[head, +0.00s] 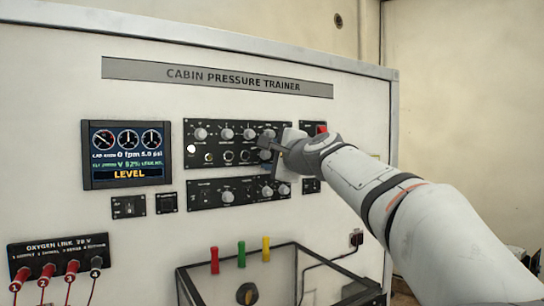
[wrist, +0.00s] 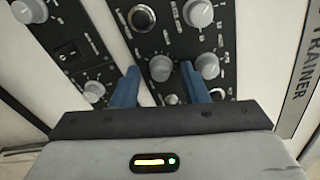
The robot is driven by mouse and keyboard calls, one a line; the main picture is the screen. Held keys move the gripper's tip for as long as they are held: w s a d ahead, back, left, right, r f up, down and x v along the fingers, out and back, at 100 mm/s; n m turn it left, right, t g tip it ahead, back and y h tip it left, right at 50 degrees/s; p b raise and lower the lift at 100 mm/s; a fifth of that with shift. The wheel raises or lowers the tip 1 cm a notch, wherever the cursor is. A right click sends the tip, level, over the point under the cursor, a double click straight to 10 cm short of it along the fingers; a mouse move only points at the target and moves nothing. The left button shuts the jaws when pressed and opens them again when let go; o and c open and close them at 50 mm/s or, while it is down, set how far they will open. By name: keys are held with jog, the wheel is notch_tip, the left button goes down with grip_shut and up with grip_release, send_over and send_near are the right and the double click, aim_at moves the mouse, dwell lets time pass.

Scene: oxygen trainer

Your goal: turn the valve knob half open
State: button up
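A grey round knob (wrist: 160,68) on the black control panel lies between my gripper's two blue fingers in the wrist view. My gripper (wrist: 159,72) is open, with a finger on either side of this knob; I cannot tell whether they touch it. In the head view my gripper (head: 266,147) is at the right part of the upper black panel (head: 213,128), and my wrist hides part of the panel there. No readable label marks which knob is the valve. The screen (head: 128,154) shows 0 fpm, 5.0 psi, a line with about 52% and the word LEVEL.
Another grey knob (wrist: 207,66) sits close beside the right finger, and a smaller one (wrist: 172,99) lies nearer my palm. A lower knob panel (head: 228,197), a red switch (head: 322,128) and a clear-sided box (head: 270,275) are nearby. Red plugs (head: 72,267) sit lower left.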

jog(key=b+v, duration=0.2)
jog(key=v, duration=0.5)
jog(key=shift+s+d+b, duration=0.2)
jog(key=shift+s+b, duration=0.1)
jog(key=shift+s, duration=0.05)
